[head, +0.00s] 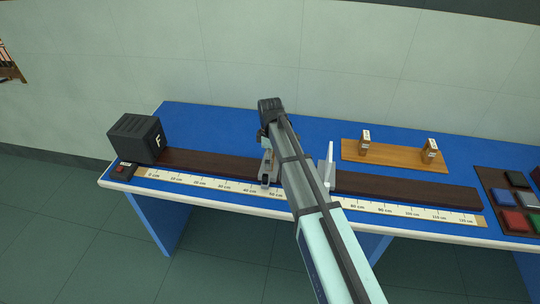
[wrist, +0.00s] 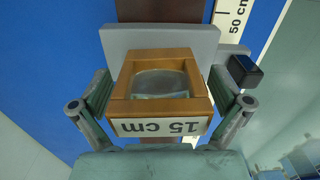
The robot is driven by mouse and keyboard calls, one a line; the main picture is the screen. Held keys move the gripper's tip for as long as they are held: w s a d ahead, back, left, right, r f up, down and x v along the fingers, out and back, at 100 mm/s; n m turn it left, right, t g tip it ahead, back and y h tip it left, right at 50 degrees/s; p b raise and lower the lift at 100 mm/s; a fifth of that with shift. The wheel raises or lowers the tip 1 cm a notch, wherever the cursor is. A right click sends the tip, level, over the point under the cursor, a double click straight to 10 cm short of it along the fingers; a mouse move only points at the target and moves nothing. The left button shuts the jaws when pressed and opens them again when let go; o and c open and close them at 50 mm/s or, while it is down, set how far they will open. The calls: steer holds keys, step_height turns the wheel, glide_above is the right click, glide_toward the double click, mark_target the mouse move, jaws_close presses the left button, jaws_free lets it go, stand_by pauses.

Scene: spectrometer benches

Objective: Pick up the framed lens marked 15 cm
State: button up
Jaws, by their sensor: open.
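The framed lens marked 15 cm (wrist: 160,84) shows in the wrist view as a wooden frame around a pale lens, its label reading upside down. It sits against a grey holder (wrist: 122,42) over the dark rail. My gripper (wrist: 160,90) is open, with one finger on each side of the frame; I cannot tell whether either finger touches it. In the head view my gripper (head: 267,165) is low over the rail near the 50 cm part of the scale, and my arm hides most of the lens there.
The dark rail (head: 400,189) and scale strip (head: 220,185) run along the blue bench (head: 195,117). A black box marked F (head: 136,138) stands left. A white upright plate (head: 328,166) stands close right of my arm. A wooden stand (head: 395,157) holds two small wooden frames.

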steer(key=c, duration=1.1)
steer(key=shift+c, duration=0.2)
steer(key=shift+r, duration=0.1)
